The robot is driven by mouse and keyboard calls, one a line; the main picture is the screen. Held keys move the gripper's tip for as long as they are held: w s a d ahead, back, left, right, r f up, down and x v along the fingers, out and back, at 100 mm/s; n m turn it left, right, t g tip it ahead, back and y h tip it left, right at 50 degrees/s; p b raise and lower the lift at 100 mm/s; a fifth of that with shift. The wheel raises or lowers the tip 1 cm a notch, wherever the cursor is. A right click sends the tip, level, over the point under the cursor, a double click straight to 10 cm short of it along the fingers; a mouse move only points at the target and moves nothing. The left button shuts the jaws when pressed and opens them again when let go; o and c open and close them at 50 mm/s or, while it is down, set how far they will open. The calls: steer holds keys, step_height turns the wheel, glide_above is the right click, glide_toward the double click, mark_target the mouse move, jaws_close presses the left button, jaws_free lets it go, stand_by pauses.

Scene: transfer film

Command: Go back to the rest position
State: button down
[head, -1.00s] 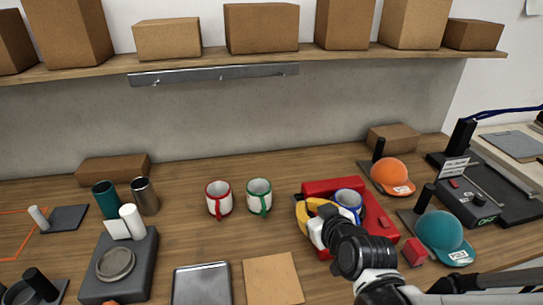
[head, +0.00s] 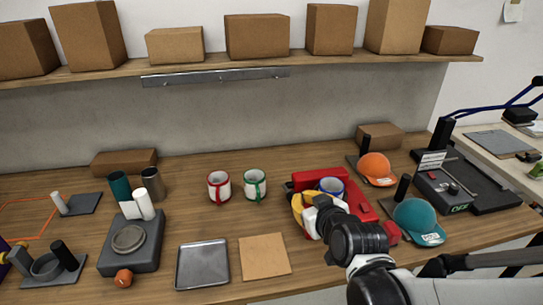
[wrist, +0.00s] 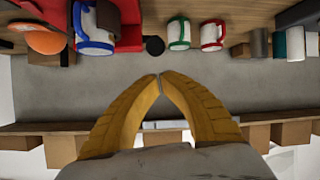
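My gripper (wrist: 160,78) has yellow fingers, and in the wrist view their tips meet with nothing between them. In the head view my gripper (head: 302,215) is partly hidden behind my dark wrist, in front of the red case on the workbench. A white mug with a blue rim (head: 332,187) stands at the red case (head: 362,206); whether it rests in or behind it I cannot tell. The mug also shows in the wrist view (wrist: 97,40), apart from the fingers.
A red-rimmed mug (head: 219,186) and a green-rimmed mug (head: 255,184) stand mid-bench. Orange (head: 376,168) and teal (head: 418,220) caps are at right. A metal tray (head: 202,265) and a brown square (head: 264,257) lie in front. A shelf with boxes (head: 257,36) runs above.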

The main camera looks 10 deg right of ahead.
steer(key=s+f+m+g+b, duration=0.1)
steer(key=s+g+b, duration=0.1)
steer(key=s, duration=0.5)
steer(key=s+f+m+g+h+b, duration=0.1)
steer(key=s+g, duration=0.3)
steer(key=s, duration=0.4)
steer(key=shift+d+f+m+b, duration=0.25)
steer(key=shift+f+m+b, duration=0.05)
steer(key=shift+f+b, duration=0.1)
steer(key=shift+r, duration=0.1)
stand_by(1.1)
